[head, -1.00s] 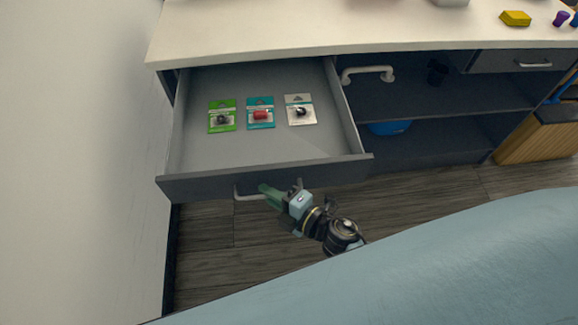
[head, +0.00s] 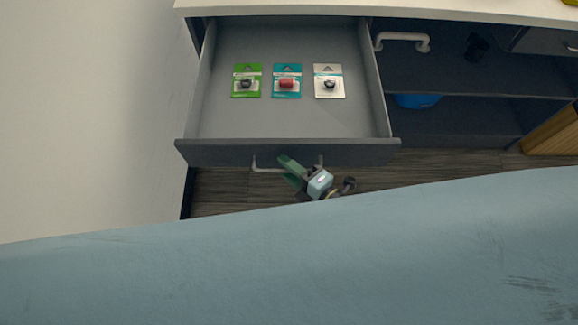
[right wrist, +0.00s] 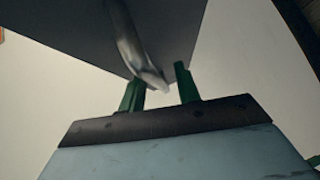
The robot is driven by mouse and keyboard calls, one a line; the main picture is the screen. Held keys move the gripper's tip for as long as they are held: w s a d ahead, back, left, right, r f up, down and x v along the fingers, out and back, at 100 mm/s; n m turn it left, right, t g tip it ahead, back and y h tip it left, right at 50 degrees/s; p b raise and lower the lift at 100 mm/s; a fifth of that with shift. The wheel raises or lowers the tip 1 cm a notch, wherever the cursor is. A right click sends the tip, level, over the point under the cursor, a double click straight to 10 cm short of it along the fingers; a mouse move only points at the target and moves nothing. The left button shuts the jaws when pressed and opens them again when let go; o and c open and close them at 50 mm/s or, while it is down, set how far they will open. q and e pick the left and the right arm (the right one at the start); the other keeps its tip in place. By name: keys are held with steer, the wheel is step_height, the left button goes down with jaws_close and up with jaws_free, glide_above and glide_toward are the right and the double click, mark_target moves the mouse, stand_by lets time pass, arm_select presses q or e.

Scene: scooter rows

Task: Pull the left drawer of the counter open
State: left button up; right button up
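The left drawer (head: 290,153) of the counter is pulled far out in the head view, its inside showing. A pale bar handle (head: 268,169) sits on its dark front. My right gripper (head: 289,164) is at the handle, its green fingers against or just above the bar near the front. In the right wrist view the two green fingers of the right gripper (right wrist: 160,86) stand apart, with the grey handle (right wrist: 134,45) reaching into the gap between them. I see no firm contact on both sides. My left gripper is not in view.
Three small blister packs, green (head: 246,81), teal (head: 287,81) and white (head: 328,81), lie in the drawer. A wall (head: 90,110) stands close on the left. Open shelves (head: 450,110) with a blue item (head: 417,101) are to the right.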

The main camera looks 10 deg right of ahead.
stand_by(0.4)
steer(key=v, duration=1.3)
steer(key=shift+s+b, duration=0.15)
steer(key=shift+b, duration=0.2)
steer(key=shift+d, duration=0.15)
steer(key=s+d+f+m+g+h, duration=0.1)
steer(key=d+f+m+h, duration=0.2)
steer(key=f, duration=0.4)
steer(key=s+d+f+m+g+h, duration=0.1)
steer(key=d+f+m+h, duration=0.1)
steer(key=f+m, duration=0.45)
steer(key=s+d+f+m+g+h, duration=0.1)
steer(key=d+f+m+h, duration=0.15)
steer(key=f, duration=0.65)
steer(key=s+d+f+m+g+h, duration=0.2)
steer(key=s+d+f+m+g, duration=0.2)
steer(key=s+f+m+g, duration=0.5)
steer(key=s+f, duration=0.5)
steer(key=s, duration=0.3)
steer(key=shift+d+f, duration=0.25)
steer(key=shift+f, duration=0.1)
steer(key=shift+w, duration=0.1)
